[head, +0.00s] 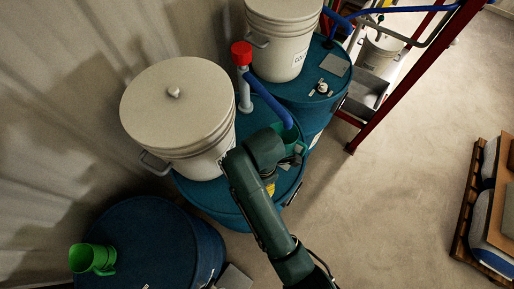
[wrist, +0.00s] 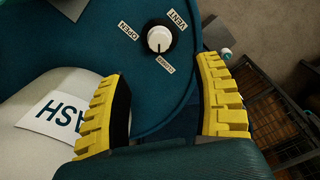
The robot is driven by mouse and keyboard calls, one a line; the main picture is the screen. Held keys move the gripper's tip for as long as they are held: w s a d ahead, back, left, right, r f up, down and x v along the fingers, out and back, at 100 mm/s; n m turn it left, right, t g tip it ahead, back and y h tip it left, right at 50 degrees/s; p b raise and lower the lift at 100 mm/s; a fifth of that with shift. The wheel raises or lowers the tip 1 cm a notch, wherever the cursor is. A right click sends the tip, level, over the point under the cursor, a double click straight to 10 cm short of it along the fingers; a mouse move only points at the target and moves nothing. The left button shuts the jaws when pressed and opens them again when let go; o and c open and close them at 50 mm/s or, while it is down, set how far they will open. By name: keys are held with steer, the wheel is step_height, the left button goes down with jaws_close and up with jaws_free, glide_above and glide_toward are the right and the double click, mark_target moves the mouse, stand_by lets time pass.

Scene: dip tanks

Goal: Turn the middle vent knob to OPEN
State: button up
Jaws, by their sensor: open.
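The middle vent knob (wrist: 160,39) is a round white knob on a dark base on the blue drum lid (wrist: 70,50). Its dark pointer mark faces down, toward the CLOSED label (wrist: 165,64). The OPEN label (wrist: 128,31) is to its left and the VENT label (wrist: 177,17) to its upper right. My gripper (wrist: 163,76) is open, with its yellow fingers spread wide. The knob appears in the gap beyond the fingertips, apart from them. In the head view my gripper (head: 270,187) is over the middle drum (head: 203,194); my arm hides the knob there.
A white lidded bucket (head: 178,115), its label ending "ASH", stands on the middle drum beside my gripper. A red-capped pipe (head: 242,75) rises behind. The far drum (head: 300,97) has another knob (head: 322,88). A green jug (head: 92,258) sits on the near drum (head: 150,235).

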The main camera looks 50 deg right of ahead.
steer(key=f, duration=1.3)
steer(key=shift+w+f+p, duration=0.2)
steer(key=shift+w+p, duration=0.1)
steer(key=shift+p, duration=0.1)
jaws_close()
